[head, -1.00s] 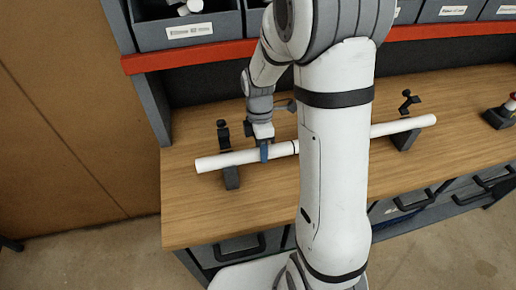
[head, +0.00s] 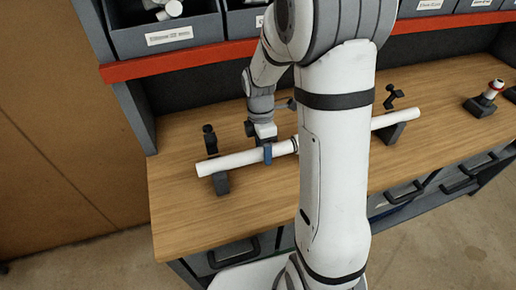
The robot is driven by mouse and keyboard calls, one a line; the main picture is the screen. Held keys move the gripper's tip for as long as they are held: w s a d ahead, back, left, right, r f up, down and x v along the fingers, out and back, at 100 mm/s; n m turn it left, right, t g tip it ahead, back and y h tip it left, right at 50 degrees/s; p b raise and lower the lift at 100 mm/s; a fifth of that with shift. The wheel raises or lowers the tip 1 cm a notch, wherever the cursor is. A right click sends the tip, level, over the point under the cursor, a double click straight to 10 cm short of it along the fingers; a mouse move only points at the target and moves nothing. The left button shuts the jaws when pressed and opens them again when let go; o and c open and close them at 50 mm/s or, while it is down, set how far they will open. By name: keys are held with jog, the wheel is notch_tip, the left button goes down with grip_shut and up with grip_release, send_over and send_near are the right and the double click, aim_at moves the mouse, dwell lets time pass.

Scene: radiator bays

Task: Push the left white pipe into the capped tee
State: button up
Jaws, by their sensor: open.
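The left white pipe (head: 228,161) lies level above the bench. Its left part rests on a dark support (head: 220,181) with an upright clamp arm, and its free end sticks out left. A dark ring (head: 295,145) shows near its right visible end. My gripper (head: 267,153) points down at the pipe right of the support, its blue fingers at the pipe. It is open. Another white pipe (head: 396,122) shows at right on a second dark support (head: 390,133). The capped tee and the pipe junction are not visible behind my arm.
The wooden bench top (head: 185,215) is clear in front of the pipe. Bins (head: 165,30) stand on a red-edged shelf (head: 190,60) above the back. A small red-and-white fitting on a dark base (head: 487,97) stands at far right. Drawers are below.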

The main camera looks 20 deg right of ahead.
jog(key=r, duration=0.2)
jog(key=w+r, duration=0.1)
jog(key=r, duration=0.1)
jog(key=r+b, duration=0.1)
jog(key=r, duration=0.2)
jog(key=shift+w+a+r, duration=0.1)
jog(key=shift+w, duration=0.15)
jog(key=shift+r, duration=0.2)
jog(key=shift+r, duration=0.1)
jog(key=s+r+m+t, duration=0.2)
jog(key=s+r+m, duration=0.1)
jog(key=s+m, duration=0.5)
jog(key=s+r+m+t, duration=0.3)
jog(key=s+r+m, duration=0.1)
jog(key=s+m, duration=0.4)
jog(key=shift+s+r+m+t, duration=0.2)
jog(key=shift+m+t, duration=0.1)
jog(key=shift+m, duration=1.1)
